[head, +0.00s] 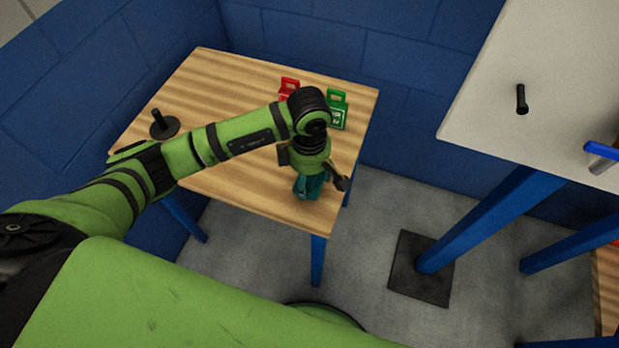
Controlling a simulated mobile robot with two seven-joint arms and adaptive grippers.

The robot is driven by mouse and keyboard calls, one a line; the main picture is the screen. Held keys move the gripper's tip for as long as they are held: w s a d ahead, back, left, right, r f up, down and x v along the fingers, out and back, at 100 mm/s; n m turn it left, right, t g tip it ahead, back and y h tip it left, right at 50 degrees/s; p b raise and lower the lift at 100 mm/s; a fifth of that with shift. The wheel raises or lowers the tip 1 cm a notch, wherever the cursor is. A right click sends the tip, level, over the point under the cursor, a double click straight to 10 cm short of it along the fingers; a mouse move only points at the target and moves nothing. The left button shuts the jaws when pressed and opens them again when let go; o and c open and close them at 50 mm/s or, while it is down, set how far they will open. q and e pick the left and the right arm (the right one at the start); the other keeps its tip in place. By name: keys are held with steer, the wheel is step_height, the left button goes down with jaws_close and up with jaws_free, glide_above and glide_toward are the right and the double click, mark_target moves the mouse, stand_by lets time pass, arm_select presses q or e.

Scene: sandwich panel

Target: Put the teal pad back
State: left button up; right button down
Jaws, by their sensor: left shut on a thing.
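The teal pad (312,187) is at the front right part of the wooden table, under my left gripper. My left gripper (312,180) points down and is shut on the teal pad. The gripper and wrist cover much of the pad, so I cannot tell whether it touches the table top. My right gripper is not in view.
The wooden table (225,98) bears a red tag-like item (289,86), a green one (338,108) and a black peg on a round base (162,125). A white panel (560,60) with a black peg (521,98) stands at right. Blue walls close the back.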

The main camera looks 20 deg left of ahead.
arm_select(q)
step_height(320, 180, down, 2)
steer(key=shift+f, duration=0.3)
steer(key=o, duration=1.1)
steer(key=shift+r+p, duration=0.25)
steer(key=shift+p, duration=0.05)
steer(key=shift+r+b, duration=0.3)
steer(key=shift+r, duration=0.05)
step_height(320, 180, up, 11)
steer(key=shift+r+b, duration=0.1)
steer(key=shift+b, duration=1.05)
